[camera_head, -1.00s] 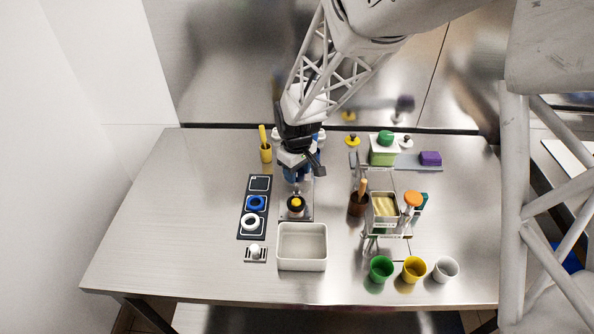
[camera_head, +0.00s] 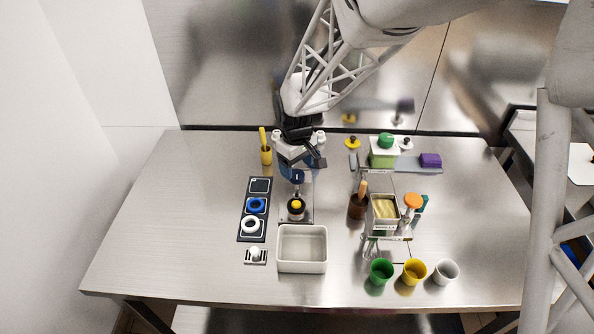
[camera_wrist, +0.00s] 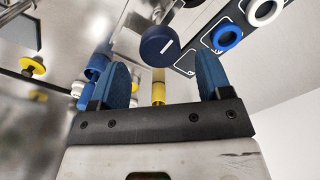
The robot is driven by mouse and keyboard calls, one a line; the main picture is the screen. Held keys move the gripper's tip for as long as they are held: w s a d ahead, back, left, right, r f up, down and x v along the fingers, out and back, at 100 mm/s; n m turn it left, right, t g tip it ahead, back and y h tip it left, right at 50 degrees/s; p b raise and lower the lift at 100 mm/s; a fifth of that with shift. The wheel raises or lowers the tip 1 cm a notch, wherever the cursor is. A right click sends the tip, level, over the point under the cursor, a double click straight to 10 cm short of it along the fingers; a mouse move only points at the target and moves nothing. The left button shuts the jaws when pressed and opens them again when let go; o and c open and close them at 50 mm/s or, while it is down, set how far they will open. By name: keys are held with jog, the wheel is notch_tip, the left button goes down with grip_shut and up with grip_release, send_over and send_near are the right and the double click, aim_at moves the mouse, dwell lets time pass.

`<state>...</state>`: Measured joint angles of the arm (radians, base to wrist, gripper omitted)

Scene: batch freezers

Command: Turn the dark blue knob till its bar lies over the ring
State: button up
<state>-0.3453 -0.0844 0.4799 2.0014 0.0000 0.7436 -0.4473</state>
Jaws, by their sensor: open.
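The dark blue knob (camera_head: 298,177) is round with a short pale bar on its top, and stands behind the yellow-topped black knob. It also shows in the wrist view (camera_wrist: 158,48), where the bar lies slanted. My gripper (camera_head: 298,167) is just behind and above the knob. In the wrist view my gripper (camera_wrist: 164,72) has two blue fingers wide apart with nothing held between them; the knob is beyond the fingertips, apart from them. I cannot make out a ring mark beside the knob, so I cannot tell how the bar lies to it.
A black yellow-topped knob (camera_head: 296,207) and a pale bin (camera_head: 302,265) stand in front. A dark panel with a blue ring (camera_head: 256,205) and a white ring (camera_head: 250,225) is left. A yellow holder (camera_head: 266,155) stands back left; containers and cups (camera_head: 381,270) are right.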

jog(key=shift+r, duration=2.25)
jog(key=shift+s+d+r, duration=0.15)
jog(key=shift+d+r, duration=0.05)
jog(key=shift+d, duration=0.05)
jog(key=s+d+r+m+t, duration=0.1)
jog(key=s+d+r+m, duration=0.3)
jog(key=s+d+r, duration=0.75)
jog(key=s+d+r+m, duration=0.1)
jog(key=s+d, duration=0.3)
jog(key=s, duration=0.4)
jog(key=s+d+r+m+t, duration=0.1)
jog(key=s+d+m, duration=0.3)
jog(key=s, duration=0.3)
jog(key=shift+s+d+r+t, duration=0.2)
jog(key=shift+s+d+t, duration=0.15)
jog(key=shift+d, duration=0.1)
